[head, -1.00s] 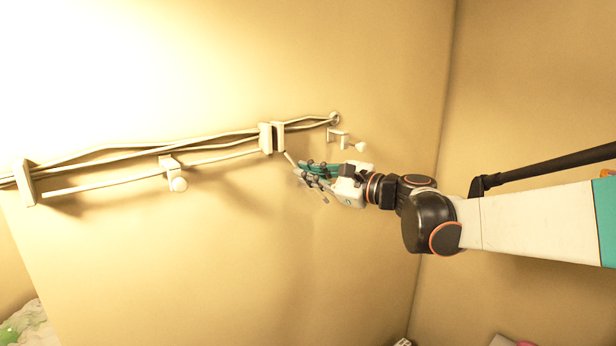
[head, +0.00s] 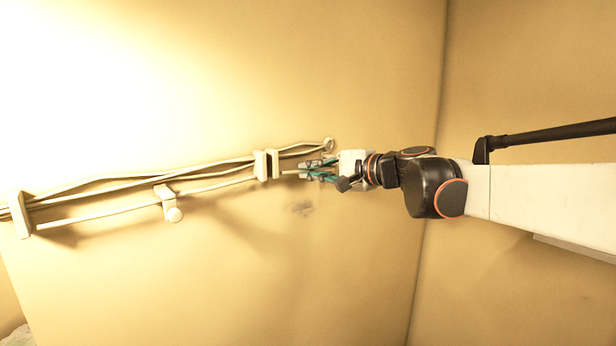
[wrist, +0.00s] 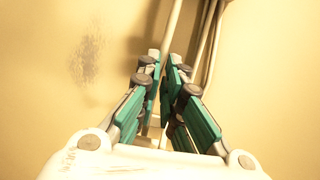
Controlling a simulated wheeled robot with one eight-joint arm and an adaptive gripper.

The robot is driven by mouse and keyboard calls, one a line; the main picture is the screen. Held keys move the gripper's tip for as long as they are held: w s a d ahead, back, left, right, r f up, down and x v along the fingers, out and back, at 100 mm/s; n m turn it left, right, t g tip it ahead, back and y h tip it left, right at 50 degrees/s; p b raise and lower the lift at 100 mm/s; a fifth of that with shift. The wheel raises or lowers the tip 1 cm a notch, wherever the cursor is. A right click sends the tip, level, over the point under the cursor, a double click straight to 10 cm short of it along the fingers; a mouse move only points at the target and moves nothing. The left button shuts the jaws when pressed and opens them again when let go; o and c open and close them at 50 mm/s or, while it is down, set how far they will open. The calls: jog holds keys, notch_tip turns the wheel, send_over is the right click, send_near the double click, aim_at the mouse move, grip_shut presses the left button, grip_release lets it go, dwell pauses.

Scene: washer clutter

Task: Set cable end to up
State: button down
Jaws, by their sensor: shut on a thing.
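A pale cable (head: 215,188) runs along the wall, slanting up to the right through a knobbed clip (head: 167,203) and a pair of upright brackets (head: 266,165). Its end part reaches my gripper (head: 308,171), just right of the brackets. In the wrist view the fingers (wrist: 163,72) are closed around the cable (wrist: 173,28), which runs away from me between their tips. The very tip of the cable is hidden by the gripper. The clip at the right, near the gripper, is now hidden behind it.
Other cables (head: 120,176) run along the wall, ending at a round fitting (head: 329,144) just above my gripper. A bracket (head: 20,214) holds them at the far left. A dark smudge (head: 302,208) marks the wall. The wall below is clear; a corner stands at right.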

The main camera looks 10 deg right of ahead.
jog(key=shift+r+n, duration=0.4)
jog(key=shift+n, duration=0.1)
jog(key=c, duration=1.8)
grip_release()
jog(key=shift+o, duration=0.2)
jog(key=shift+s, duration=0.1)
jog(key=v, duration=0.7)
jog(key=shift+s+r, duration=0.15)
jog(key=shift+r, duration=0.1)
jog(key=shift+f, duration=0.1)
